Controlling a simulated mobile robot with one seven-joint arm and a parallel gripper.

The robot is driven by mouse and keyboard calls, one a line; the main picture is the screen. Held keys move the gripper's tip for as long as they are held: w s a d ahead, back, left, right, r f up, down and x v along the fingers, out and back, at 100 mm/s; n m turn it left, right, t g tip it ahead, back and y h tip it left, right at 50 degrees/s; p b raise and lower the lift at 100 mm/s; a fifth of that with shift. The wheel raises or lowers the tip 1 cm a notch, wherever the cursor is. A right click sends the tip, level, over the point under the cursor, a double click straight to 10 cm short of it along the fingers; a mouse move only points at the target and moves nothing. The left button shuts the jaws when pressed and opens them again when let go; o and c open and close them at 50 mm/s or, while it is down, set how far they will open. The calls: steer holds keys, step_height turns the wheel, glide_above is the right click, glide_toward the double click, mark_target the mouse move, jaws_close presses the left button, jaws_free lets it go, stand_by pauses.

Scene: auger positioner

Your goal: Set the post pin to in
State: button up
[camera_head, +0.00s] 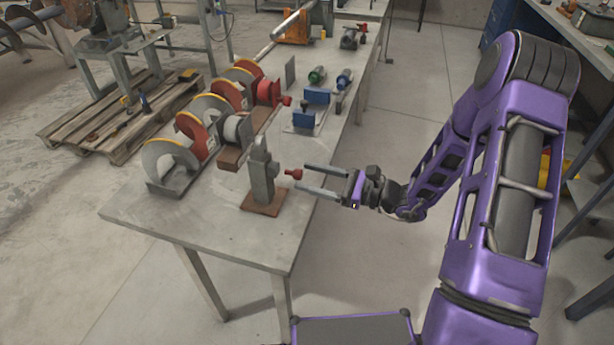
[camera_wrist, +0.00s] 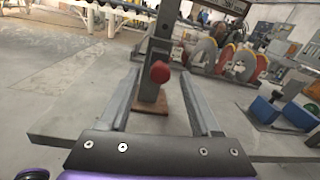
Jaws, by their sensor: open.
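The post (camera_head: 262,172) is an upright grey column on a brown base plate near the front end of the table. A red pin knob (camera_head: 294,173) sticks out from the post's right side, facing my gripper. My gripper (camera_head: 305,181) is open, with its two fingers pointing at the knob; it appears close to the knob. In the wrist view the red knob (camera_wrist: 160,72) shows beyond and between the two fingers (camera_wrist: 160,90), a little above them. The post (camera_wrist: 152,95) stands behind the knob. No contact between fingers and knob is visible.
The grey table (camera_head: 160,212) carries several red-and-grey auger pieces (camera_head: 172,160) behind the post. Blue blocks (camera_head: 311,97) and green and blue cylinders (camera_head: 317,75) lie farther back. A wooden pallet (camera_head: 90,130) is on the floor at left. Table surface in front of the post is clear.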

steer(key=shift+w+a, duration=0.25)
steer(key=shift+a, duration=0.3)
jaws_close()
stand_by(1.1)
